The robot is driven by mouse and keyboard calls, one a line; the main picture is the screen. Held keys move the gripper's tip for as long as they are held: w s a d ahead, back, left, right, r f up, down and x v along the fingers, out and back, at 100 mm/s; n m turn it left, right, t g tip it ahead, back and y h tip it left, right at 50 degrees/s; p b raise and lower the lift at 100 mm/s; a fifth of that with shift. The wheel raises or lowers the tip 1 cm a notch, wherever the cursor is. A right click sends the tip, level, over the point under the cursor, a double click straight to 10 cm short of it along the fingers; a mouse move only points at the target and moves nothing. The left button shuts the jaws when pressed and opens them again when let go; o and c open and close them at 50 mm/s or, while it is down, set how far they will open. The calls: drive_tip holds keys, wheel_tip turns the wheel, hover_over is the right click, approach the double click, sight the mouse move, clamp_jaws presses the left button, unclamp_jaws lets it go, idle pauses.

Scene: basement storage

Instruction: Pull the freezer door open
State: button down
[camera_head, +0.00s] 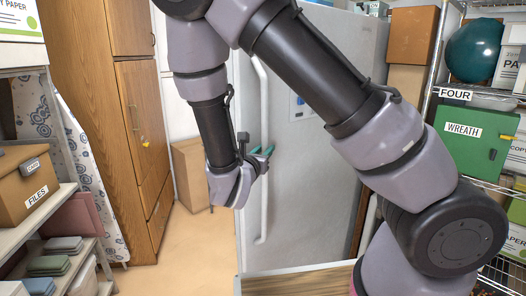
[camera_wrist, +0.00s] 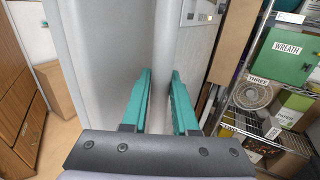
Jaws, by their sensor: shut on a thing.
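The freezer is a tall pale grey upright unit, and its door (camera_head: 315,180) faces me in the head view. A long white vertical handle (camera_head: 264,205) runs along the door's left side. My gripper (camera_head: 262,152), with teal fingers, is at about the middle of the handle. In the wrist view its two fingers (camera_wrist: 158,100) stand on either side of the pale handle bar (camera_wrist: 161,60), shut on it. I cannot tell whether the door is ajar. My arm hides part of the door's upper and right area.
Wooden cabinets (camera_head: 135,120) stand left of the freezer, with a cardboard box (camera_head: 190,172) on the floor between. A shelf with a files box (camera_head: 25,190) is at the near left. A wire rack with a green wreath box (camera_head: 465,145) is at the right. Tan floor (camera_head: 185,250) is clear at the left centre.

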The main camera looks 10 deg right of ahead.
drive_tip(key=shift+d, duration=0.15)
drive_tip(key=c, duration=0.7)
unclamp_jaws()
drive_tip(key=shift+s, duration=0.1)
drive_tip(key=v, duration=1)
drive_tip(key=shift+s, duration=0.35)
